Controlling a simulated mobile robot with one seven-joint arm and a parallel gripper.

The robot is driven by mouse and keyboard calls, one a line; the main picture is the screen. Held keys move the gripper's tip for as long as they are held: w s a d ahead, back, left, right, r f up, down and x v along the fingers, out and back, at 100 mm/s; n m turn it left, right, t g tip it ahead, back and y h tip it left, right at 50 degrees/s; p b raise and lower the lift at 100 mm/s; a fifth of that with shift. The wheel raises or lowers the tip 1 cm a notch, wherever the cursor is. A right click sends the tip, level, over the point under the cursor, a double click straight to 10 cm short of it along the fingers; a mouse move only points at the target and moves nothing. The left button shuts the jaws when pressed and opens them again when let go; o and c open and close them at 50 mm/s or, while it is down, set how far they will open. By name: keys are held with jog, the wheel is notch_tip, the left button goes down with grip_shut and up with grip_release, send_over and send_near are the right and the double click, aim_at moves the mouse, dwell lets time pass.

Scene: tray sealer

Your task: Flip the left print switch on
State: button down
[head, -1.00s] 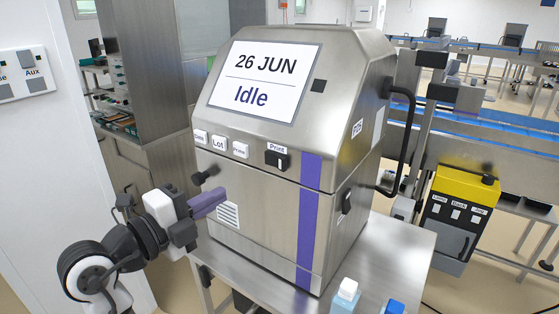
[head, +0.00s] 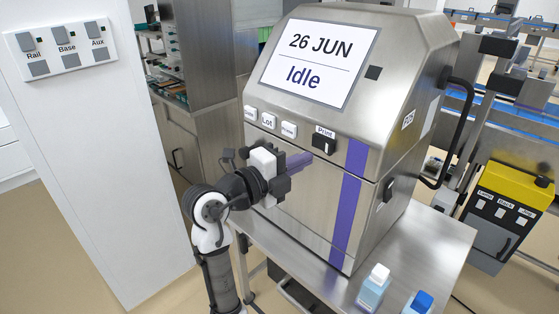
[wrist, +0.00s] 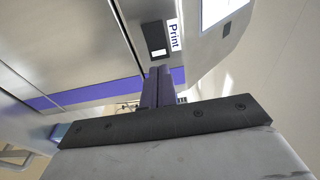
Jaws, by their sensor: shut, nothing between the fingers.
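The print switch (head: 324,145) is a black rocker under a "Print" label on the front of the steel machine (head: 310,195). In the wrist view the switch (wrist: 156,40) shows just beyond my fingertips, with the label beside it. My gripper (head: 308,158) has purple fingers that are shut and empty. In the head view its tips are a little left of and below the switch. In the wrist view my gripper (wrist: 158,72) points at the machine front close by the switch. I cannot tell whether the tips touch the panel. The machine screen (head: 318,60) reads "26 JUN" and "Idle".
Three white buttons, one marked "Lot" (head: 268,121), sit left of the switch. A wall panel (head: 63,50) at left has Rail, Base and Aux switches. Bottles (head: 374,289) stand on the steel table (head: 420,245). A black handle (head: 447,130) juts from the machine's right side.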

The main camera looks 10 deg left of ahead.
aim_at(328, 151)
jog(key=p+x, duration=0.2)
jog(key=x, duration=0.2)
jog(key=shift+w+d, duration=0.2)
jog(key=shift+w, duration=0.05)
jog(key=shift+w+d+f+t+y+b, duration=0.1)
jog(key=shift+d+f+t+y+b, duration=0.25)
jog(key=shift+b, duration=0.55)
jog(key=shift+a+r+n+p, duration=0.1)
jog(key=shift+r+n+p, duration=0.2)
jog(key=shift+f, duration=0.1)
